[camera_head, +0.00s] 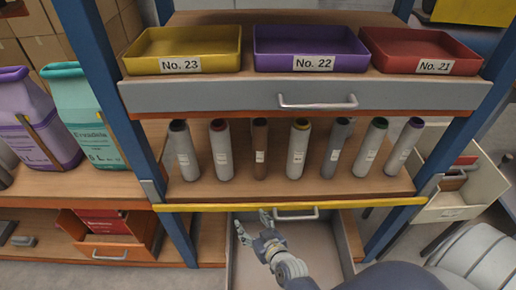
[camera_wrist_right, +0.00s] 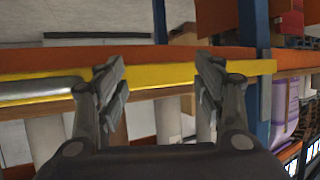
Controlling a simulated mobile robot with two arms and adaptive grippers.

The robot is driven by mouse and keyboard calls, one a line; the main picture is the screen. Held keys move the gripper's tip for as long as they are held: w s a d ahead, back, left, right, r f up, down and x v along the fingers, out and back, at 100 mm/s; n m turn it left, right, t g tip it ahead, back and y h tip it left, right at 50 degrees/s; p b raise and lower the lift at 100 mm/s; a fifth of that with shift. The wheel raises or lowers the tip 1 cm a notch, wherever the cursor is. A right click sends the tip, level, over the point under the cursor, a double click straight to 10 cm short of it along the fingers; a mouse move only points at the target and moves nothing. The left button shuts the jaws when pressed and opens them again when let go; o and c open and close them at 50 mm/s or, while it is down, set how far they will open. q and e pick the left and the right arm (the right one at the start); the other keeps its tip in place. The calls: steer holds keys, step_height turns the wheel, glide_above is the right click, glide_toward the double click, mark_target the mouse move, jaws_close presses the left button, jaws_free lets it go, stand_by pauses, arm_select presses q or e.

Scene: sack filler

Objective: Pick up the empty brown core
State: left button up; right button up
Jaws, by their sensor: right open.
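The brown core (camera_head: 260,148) stands upright on the middle shelf, third from the left in a row of tubes. It is bare brown with a small white label; the others are grey. My right gripper (camera_head: 254,222) is open and empty, below and in front of the shelf's yellow front edge, apart from the core. In the right wrist view the open fingers (camera_wrist_right: 162,78) have the yellow edge in front of them, with pale tubes partly visible beyond; I cannot clearly make out the brown core there. My left gripper is not in view.
The yellow shelf edge (camera_head: 350,203) lies between my right gripper and the tubes. Grey tubes (camera_head: 221,150) (camera_head: 298,150) stand close on both sides. Above is a drawer (camera_head: 220,97) with labelled trays. An open drawer (camera_head: 345,245) is below; blue posts (camera_head: 105,80) flank the shelf.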

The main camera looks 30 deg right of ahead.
step_height(320, 180, up, 7)
steer(key=w+d+t+h, duration=0.1)
steer(key=w+d+t, duration=0.1)
steer(key=w, duration=0.1)
steer(key=m+t+h, duration=0.2)
steer(key=m+h, duration=0.1)
glide_toward(262, 155)
steer(key=x, duration=0.2)
steer(key=shift+h, duration=0.4)
steer(key=x, duration=0.3)
steer(key=p+x, duration=0.1)
steer(key=shift+w+a+r, duration=0.2)
steer(key=shift+w+a, duration=0.1)
steer(key=shift+w, duration=0.05)
steer(key=shift+f+x, duration=0.15)
steer(key=shift+x, duration=1.4)
steer(key=shift+f+x, duration=0.2)
steer(key=shift+x, duration=1.35)
steer(key=shift+s+d, duration=0.1)
steer(key=shift+r, duration=0.1)
steer(key=c, duration=1.1)
